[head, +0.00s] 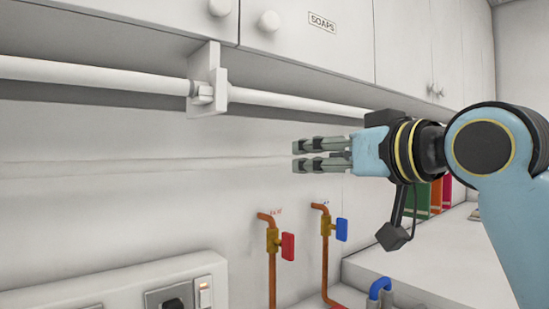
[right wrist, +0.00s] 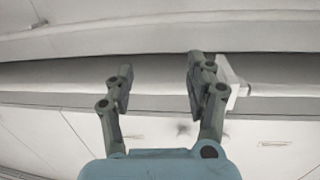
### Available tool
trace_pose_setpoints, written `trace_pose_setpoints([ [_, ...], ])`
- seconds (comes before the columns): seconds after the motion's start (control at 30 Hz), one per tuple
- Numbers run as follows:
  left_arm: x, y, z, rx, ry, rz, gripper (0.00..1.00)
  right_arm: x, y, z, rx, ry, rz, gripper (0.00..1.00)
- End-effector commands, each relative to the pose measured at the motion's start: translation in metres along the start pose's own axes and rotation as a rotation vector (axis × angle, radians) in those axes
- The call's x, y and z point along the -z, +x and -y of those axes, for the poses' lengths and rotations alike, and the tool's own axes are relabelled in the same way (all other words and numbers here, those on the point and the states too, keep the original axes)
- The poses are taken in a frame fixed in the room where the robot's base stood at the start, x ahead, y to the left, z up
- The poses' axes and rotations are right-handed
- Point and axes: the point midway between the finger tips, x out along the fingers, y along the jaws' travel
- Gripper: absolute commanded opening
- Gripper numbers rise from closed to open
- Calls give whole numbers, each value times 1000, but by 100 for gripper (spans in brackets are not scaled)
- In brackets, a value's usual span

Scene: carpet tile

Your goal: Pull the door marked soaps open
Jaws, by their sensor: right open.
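The door marked soaps (head: 345,60) is a white cabinet door at the top of the head view. It looks shut, flush with its neighbours. Its label reads SOAPS, and its round white knob (head: 269,21) sits near the lower left corner. My right gripper (head: 294,156) is below the door and its knob, pointing left, with its fingers apart and nothing between them. In the right wrist view the open fingers (right wrist: 160,72) show against a pale pipe. My left gripper is not in view.
A white pipe (head: 90,75) with a bracket (head: 208,82) runs below the cabinets, between the door and my gripper's height. Copper taps with a red handle (head: 288,246) and a blue handle (head: 341,229) stand below. A white counter (head: 400,265) lies at the right.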

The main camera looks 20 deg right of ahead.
Motion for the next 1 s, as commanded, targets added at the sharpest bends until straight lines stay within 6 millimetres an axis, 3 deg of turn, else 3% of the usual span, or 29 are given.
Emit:
trace_pose_setpoints([
  [0.03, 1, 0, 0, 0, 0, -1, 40, 46, -1, 6, 28, -7, -111, 56],
  [0.1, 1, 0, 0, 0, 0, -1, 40, 98, -7, 15, 67, -13, -242, 56],
  [0.2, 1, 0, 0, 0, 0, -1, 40, 150, -20, 25, 110, -20, -374, 56],
  [0.3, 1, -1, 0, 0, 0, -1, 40, 176, -28, 31, 135, -22, -441, 56],
  [0.47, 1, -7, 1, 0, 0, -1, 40, 192, -18, 35, 144, -17, -463, 56],
  [0.8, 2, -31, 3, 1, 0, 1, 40, 221, 41, 44, 143, -19, -459, 56],
  [1.0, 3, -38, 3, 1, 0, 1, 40, 229, 61, 47, 141, -23, -458, 56],
])
